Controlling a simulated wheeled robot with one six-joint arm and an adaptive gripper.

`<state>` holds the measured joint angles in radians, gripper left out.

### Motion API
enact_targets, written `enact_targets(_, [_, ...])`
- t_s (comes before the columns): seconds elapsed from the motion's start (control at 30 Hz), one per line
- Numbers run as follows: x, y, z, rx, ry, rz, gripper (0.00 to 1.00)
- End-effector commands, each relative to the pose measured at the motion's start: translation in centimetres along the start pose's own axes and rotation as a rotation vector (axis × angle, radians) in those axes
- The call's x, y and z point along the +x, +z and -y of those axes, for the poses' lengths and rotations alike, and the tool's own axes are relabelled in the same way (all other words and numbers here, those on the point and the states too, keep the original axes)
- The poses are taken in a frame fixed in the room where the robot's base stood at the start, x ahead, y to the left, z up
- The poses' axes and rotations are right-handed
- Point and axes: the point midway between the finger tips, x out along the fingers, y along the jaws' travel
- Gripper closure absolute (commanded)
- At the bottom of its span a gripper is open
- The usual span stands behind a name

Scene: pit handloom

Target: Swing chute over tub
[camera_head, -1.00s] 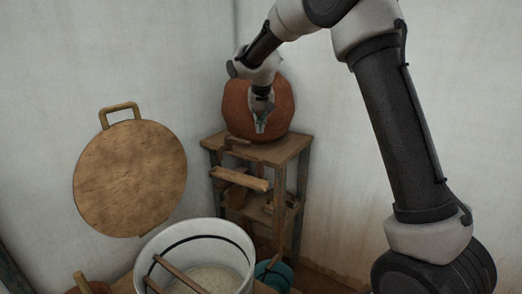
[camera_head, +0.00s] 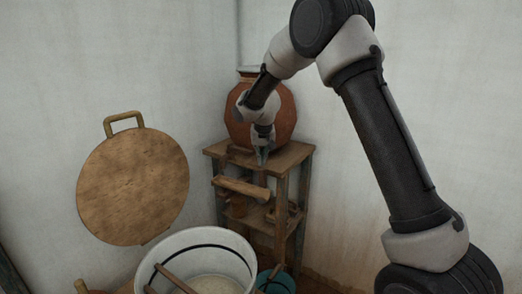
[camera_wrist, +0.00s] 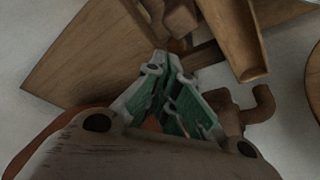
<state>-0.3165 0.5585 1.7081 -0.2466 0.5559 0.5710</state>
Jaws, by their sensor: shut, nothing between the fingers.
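The chute (camera_head: 241,188) is a short wooden trough sticking out to the left from below the top of a wooden stand, and it also shows at the upper right in the wrist view (camera_wrist: 236,38). The tub (camera_head: 215,238) is white with a dark band and stands below, at the bottom of the head view, partly cut off. My gripper (camera_head: 262,160) points down at the front edge of the stand top, above and right of the chute's end. In the wrist view, its green-padded fingers (camera_wrist: 166,62) are shut and empty, apart from the chute.
A large clay pot (camera_head: 282,118) stands on the stand top (camera_head: 292,153), close behind my gripper. A brown hooked peg (camera_wrist: 262,103) is near the fingers. A round wooden board (camera_head: 133,188) hangs at left. A teal bucket (camera_head: 277,281) and wooden sticks (camera_head: 176,279) are low down.

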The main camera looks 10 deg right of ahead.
Motion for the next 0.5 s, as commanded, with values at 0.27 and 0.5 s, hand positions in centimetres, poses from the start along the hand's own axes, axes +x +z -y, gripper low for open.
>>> enact_targets(0.27, [-0.10, 1.50, -0.01, 0.000, 0.001, 0.003, 1.00])
enact_targets(0.5, [-0.11, 1.50, -0.02, 0.000, 0.001, 0.003, 1.00])
